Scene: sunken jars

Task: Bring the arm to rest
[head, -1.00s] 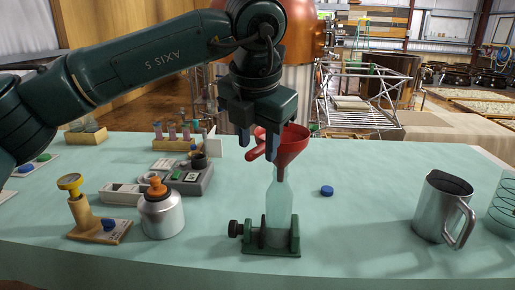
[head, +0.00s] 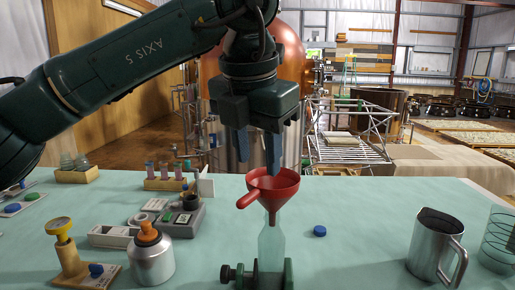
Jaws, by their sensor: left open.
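My left gripper (head: 257,150) hangs over the table with its two fingers pointing down and apart. It is open and empty. A red funnel (head: 273,188) sits just below the fingertips, with its spout in the neck of a pale green bottle (head: 271,246). The bottle stands upright in a green clamp stand (head: 274,278) near the front edge, partly cut off by the frame. The fingertips appear clear of the funnel. My right gripper is not in view.
A blue cap (head: 320,231) lies right of the bottle. At the left are a silver bottle with an orange cap (head: 151,256), a yellow-topped stand (head: 64,250), a grey device (head: 178,220) and a vial rack (head: 166,184).

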